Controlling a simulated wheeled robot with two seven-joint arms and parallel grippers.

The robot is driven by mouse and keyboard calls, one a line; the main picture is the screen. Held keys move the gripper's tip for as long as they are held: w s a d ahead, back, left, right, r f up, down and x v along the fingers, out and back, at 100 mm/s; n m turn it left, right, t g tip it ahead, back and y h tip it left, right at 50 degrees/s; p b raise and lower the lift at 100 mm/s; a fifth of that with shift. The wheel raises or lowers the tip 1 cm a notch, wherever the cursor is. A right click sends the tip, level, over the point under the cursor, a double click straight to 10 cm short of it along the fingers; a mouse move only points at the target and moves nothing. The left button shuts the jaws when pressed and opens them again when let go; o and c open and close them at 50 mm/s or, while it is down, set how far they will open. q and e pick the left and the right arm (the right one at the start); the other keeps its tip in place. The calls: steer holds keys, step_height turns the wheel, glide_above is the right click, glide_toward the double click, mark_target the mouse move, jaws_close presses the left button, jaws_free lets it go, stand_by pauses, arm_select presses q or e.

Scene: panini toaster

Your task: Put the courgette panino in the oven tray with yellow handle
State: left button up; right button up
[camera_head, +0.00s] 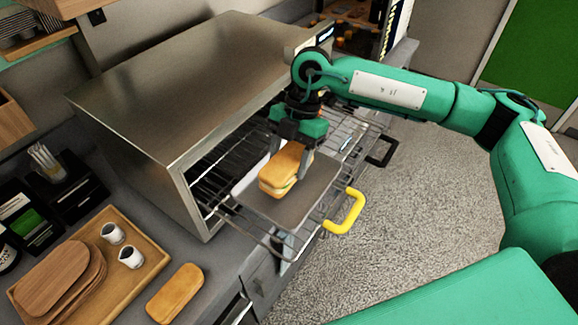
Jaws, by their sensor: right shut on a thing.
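The gripper hides the panino's far end. My left gripper is not in view.
The steel oven (190,80) stands open on the counter. A rack with a black handle (381,152) is out beside the tray. Another panino or bread (175,293) lies on the counter near a wooden tray (150,262) with two white cups and wooden boards. Open floor lies to the right.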

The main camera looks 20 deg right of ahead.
step_height(320, 180, down, 4)
steer(key=shift+f+p, duration=0.1)
steer(key=shift+p, duration=0.65)
steer(key=shift+f, duration=0.2)
steer(key=o, duration=1.1)
